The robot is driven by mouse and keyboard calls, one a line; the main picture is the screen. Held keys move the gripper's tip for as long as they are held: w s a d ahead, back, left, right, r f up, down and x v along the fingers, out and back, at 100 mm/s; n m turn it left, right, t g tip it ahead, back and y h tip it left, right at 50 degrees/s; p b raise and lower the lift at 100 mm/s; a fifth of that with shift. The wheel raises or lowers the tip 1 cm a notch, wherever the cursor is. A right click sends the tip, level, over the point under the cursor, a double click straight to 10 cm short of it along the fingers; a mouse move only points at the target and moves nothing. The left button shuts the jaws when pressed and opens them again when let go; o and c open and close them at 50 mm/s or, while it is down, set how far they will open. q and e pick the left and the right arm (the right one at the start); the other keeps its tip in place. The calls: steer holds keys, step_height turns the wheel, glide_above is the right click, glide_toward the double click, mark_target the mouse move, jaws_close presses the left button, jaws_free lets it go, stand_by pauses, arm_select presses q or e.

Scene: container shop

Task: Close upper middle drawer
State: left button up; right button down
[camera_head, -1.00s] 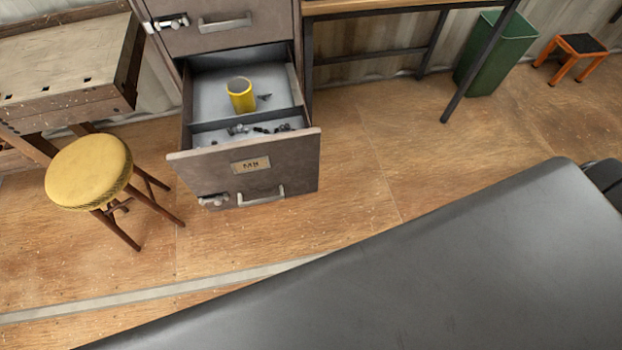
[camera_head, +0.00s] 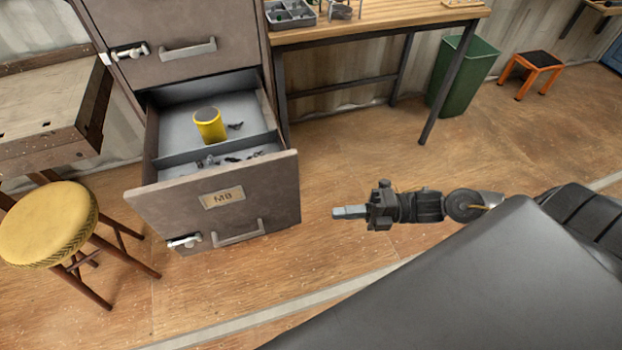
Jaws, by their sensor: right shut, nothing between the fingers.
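A grey metal drawer (camera_head: 222,199) marked M8 stands pulled open from the filing cabinet (camera_head: 180,55). A yellow cup (camera_head: 209,126) and small dark parts lie inside it, with a divider across the middle. A handle (camera_head: 238,233) and a latch are low on its front. The drawer above it is closed. My right gripper (camera_head: 345,212) is shut and empty, to the right of the drawer front and apart from it, pointing left. My left gripper is out of view.
A yellow-topped stool (camera_head: 47,222) stands close left of the drawer. A wooden workbench (camera_head: 380,28) is right of the cabinet, with a green bin (camera_head: 466,75) and an orange stool (camera_head: 530,68) beyond. The floor right of the drawer is clear.

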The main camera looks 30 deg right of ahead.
mark_target(297, 201)
steer(key=w+a+p, duration=0.1)
steer(key=w+a, duration=0.1)
steer(key=w+a+p, duration=0.1)
steer(key=w+a, duration=0.1)
steer(key=a, duration=0.1)
steer(key=w+a+p, duration=0.1)
steer(key=w+a, duration=0.2)
steer(key=shift+a, duration=0.25)
steer(key=shift+w+d, duration=0.1)
steer(key=shift+w, duration=0.3)
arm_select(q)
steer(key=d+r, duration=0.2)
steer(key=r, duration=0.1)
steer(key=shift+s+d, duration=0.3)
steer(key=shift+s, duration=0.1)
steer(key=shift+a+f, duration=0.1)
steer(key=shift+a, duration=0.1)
